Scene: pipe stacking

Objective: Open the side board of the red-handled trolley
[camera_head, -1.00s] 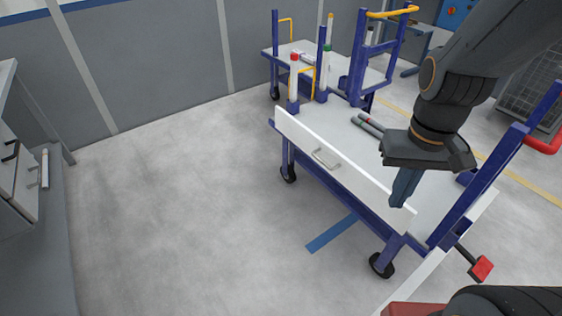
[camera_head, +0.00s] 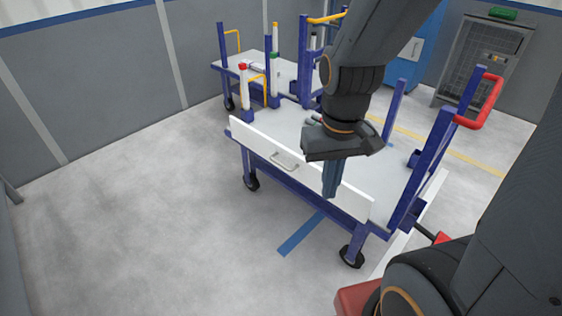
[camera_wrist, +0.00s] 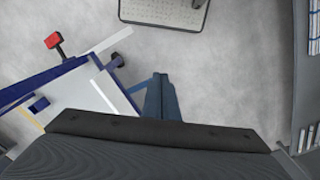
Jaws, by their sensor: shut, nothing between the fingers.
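The red-handled trolley has a blue frame, a grey deck (camera_head: 290,122) and a red handle (camera_head: 487,104) at its right end. Its white side board (camera_head: 258,146) stands upright along the near long edge, with a small metal handle (camera_head: 284,161) near its middle. My gripper (camera_head: 330,194) is shut and empty, pointing down. In the head view its fingers overlap the board right of the metal handle; I cannot tell whether they touch it. In the wrist view the shut fingers (camera_wrist: 161,80) are beside the trolley's white edge (camera_wrist: 103,83); the metal handle is not visible there.
A red-ended lever (camera_head: 442,238) sticks out at the trolley's near right corner, also in the wrist view (camera_wrist: 54,41). A yellow-handled trolley (camera_head: 326,19) stands behind. Upright pipes (camera_head: 244,88) stand at the far left end. The floor (camera_head: 130,200) left of the trolley is clear.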

